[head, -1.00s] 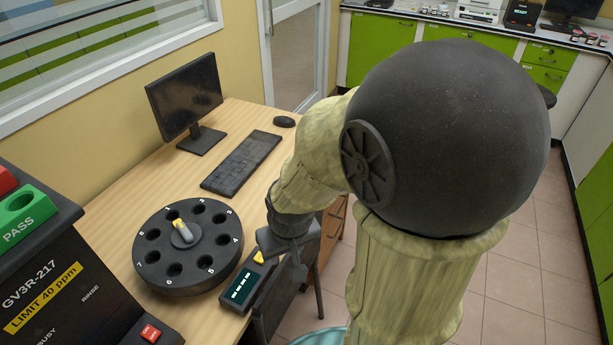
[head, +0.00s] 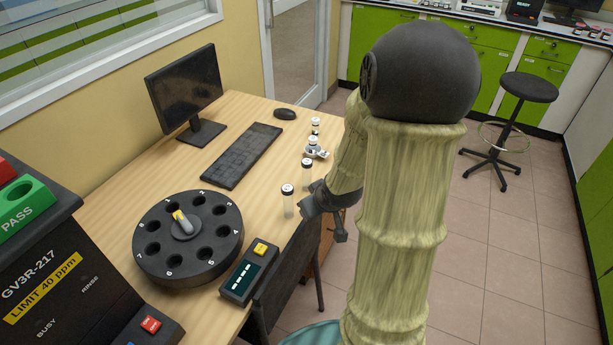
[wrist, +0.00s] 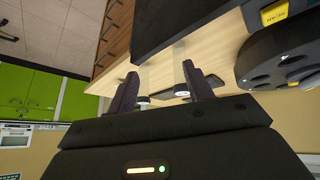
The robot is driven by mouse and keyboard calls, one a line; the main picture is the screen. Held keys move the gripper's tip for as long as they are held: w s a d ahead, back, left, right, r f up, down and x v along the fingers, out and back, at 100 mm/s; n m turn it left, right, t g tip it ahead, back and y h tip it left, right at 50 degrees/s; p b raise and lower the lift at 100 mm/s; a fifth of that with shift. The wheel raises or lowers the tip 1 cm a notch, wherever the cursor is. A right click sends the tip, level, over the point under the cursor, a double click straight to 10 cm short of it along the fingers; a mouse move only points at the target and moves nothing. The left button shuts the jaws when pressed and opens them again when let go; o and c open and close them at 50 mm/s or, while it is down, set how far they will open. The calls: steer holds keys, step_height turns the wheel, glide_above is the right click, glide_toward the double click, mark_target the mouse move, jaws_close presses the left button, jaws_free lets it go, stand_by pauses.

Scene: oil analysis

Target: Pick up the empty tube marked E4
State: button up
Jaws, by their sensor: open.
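Several clear tubes with white-and-black caps stand in a row along the right side of the desk; the nearest tube (head: 288,201) and a second tube (head: 307,174) are clearest. Their labels are too small to read, so I cannot tell which is E4. My gripper (head: 335,218) is just right of the nearest tubes, near the desk's right edge, with nothing held. In the wrist view my gripper (wrist: 158,76) has its fingers apart. Two capped tubes, one with its cap low between the fingers (wrist: 143,99) and one beside the right finger (wrist: 181,91), show beyond them.
A black numbered carousel (head: 145,262) and a small keypad box (head: 247,275) stand at the desk's front. A keyboard (head: 240,157), monitor (head: 185,87) and mouse (head: 285,113) are behind. The PASS analyser (head: 60,270) is at left. A stool (head: 530,88) stands on open floor.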

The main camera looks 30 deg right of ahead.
mark_target(310, 174)
steer(key=w+d+r+t+y, duration=0.1)
steer(key=w+d+t+y, duration=0.1)
steer(key=d+t, duration=0.4)
steer(key=d, duration=0.3)
steer(key=shift+d+t+y+b, duration=0.15)
steer(key=shift+t+y+b, duration=0.15)
steer(key=shift+t, duration=0.1)
steer(key=b+x, duration=0.1)
steer(key=x, duration=1.1)
steer(key=shift+w+f, duration=0.1)
steer(key=shift+f, duration=0.05)
steer(key=shift+a+f+b+x, duration=0.15)
steer(key=shift+b+x, duration=0.05)
steer(key=shift+x, duration=1.1)
steer(key=shift+a+f+b+x, duration=0.15)
steer(key=shift+x, duration=1.15)
